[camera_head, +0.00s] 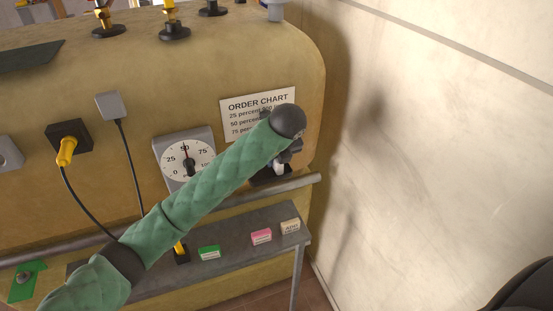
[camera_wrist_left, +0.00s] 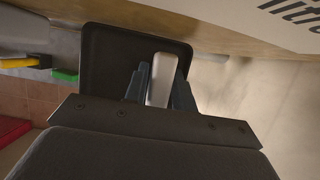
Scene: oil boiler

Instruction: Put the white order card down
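My left arm comes in from the left in the head view and ends at my left gripper (camera_head: 284,160), in front of the boiler's right end. A black piece (camera_head: 268,178) also shows below the gripper in the head view. My right gripper is out of view.
The order chart (camera_head: 244,104) is on the boiler (camera_head: 200,80), partly covered by my arm. A dial (camera_head: 186,157) is left of it. The grey shelf (camera_head: 220,232) below carries green (camera_head: 209,253), pink (camera_head: 262,237) and cream (camera_head: 290,227) blocks. A wall (camera_head: 440,150) bounds the right.

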